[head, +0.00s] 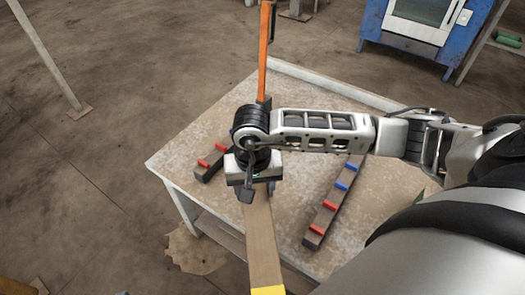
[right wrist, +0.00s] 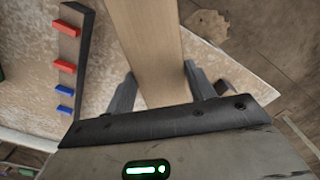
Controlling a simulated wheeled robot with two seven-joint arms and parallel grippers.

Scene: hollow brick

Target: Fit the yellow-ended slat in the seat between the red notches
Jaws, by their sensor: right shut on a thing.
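My right gripper (head: 258,190) is shut on a long wooden slat (head: 262,235) and holds it over the table's near side. The slat's yellow end (head: 268,290) points toward me at the bottom edge of the head view. In the right wrist view the slat (right wrist: 150,45) lies between the two fingers (right wrist: 160,92). A dark right rail (head: 323,218) carries two red notches (head: 330,205) and two blue notches (head: 341,185). A dark left rail (head: 210,165) shows two red notches (head: 203,163); the gripper hides its far part. My left gripper is out of view.
The rails lie on a worn, pale table (head: 400,190). An orange bar (head: 264,50) rises beyond my right wrist; its lower end is partly hidden. A blue machine (head: 410,32) stands at the back right. The floor left of the table is mostly open.

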